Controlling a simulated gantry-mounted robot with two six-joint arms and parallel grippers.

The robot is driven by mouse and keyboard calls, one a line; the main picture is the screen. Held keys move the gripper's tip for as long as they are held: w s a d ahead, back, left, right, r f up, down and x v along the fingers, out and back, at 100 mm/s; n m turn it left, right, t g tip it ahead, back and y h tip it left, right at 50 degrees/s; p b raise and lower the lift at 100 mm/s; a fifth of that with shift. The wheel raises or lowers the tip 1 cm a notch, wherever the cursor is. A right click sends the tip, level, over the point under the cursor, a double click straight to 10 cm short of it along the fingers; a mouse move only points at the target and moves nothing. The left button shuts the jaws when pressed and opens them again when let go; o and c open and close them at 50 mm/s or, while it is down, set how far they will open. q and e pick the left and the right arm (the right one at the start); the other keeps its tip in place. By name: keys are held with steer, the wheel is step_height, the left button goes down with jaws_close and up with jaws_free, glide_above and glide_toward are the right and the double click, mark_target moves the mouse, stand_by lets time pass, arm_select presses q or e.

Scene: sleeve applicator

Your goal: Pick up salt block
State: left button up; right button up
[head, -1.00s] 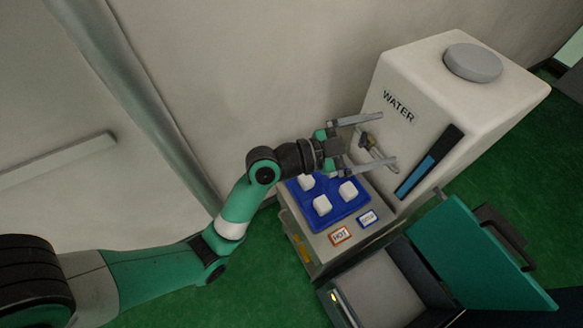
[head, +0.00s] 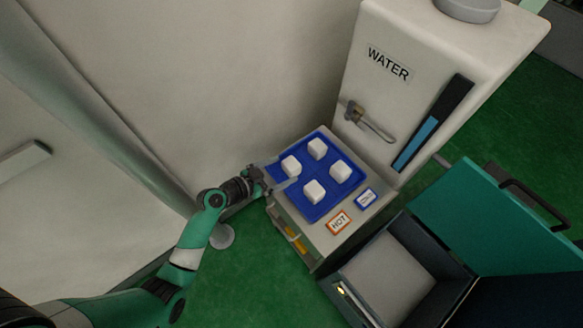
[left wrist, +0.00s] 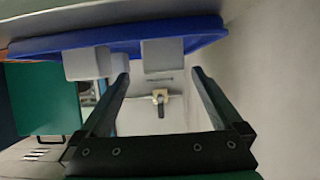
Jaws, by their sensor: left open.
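Several white salt blocks sit apart on a blue tray (head: 325,204): a left one (head: 291,166), a back one (head: 317,148), a right one (head: 340,171) and a front one (head: 314,191). My left gripper (head: 283,171) is open and empty at the tray's left edge, its fingers pointing toward the left block. In the left wrist view the scene is upside down. One block (left wrist: 162,55) shows between the two fingertips (left wrist: 160,73), and another (left wrist: 87,64) lies outside the left finger. Contact with the block cannot be told. My right gripper is not in view.
A white water tank (head: 385,110) with a tap (head: 366,120) stands behind the tray. HOT (head: 339,221) and blue (head: 366,198) labels are in front of the tray. An open green-lidded box (head: 490,215) is at lower right. A wall rises behind and left.

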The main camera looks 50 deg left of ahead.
mark_target(289, 164)
arm_select(q)
steer(key=shift+a+b+x, duration=0.15)
steer(key=shift+b+x, duration=0.35)
steer(key=shift+x, duration=0.9)
steer(key=shift+a+b+x, duration=0.1)
steer(key=shift+b+x, duration=0.35)
steer(key=shift+x, duration=0.9)
steer(key=shift+f, duration=0.1)
jaws_close()
steer(key=shift+r+p, duration=0.3)
steer(key=shift+r, duration=0.1)
step_height(289, 164, up, 3)
steer(key=shift+f+p, duration=0.15)
steer(key=shift+p, duration=0.65)
steer(key=s+d+r+p, duration=0.7)
steer(key=s+d+r, duration=0.2)
steer(key=s, duration=0.1)
steer(key=shift+s+r, duration=0.25)
steer(key=shift+s, duration=0.15)
